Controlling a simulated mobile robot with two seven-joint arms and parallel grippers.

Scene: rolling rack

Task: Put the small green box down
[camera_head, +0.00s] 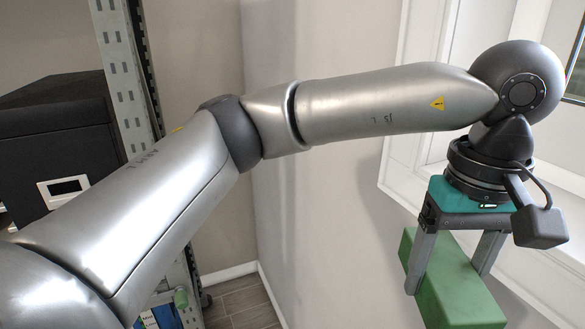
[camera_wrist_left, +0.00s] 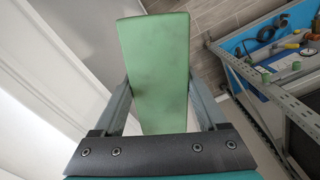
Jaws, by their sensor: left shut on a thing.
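The small green box (camera_head: 450,285) is a plain green block at the lower right of the head view. My left gripper (camera_head: 445,277) points down and is shut on it, with one finger on each side. The box hangs in the air, and its lower end is cut off by the picture's edge. In the left wrist view the box (camera_wrist_left: 155,70) stretches away between the two fingers of my left gripper (camera_wrist_left: 163,108), over the floor. My right gripper is in neither view.
A metal rack (camera_head: 118,70) with a black case (camera_head: 60,130) stands at the left. In the wrist view a blue-backed shelf (camera_wrist_left: 255,45) holds tools and small items at the right. A pale wall and white window frame (camera_head: 400,160) are close to the gripper. Wood-look floor (camera_wrist_left: 215,30) lies below.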

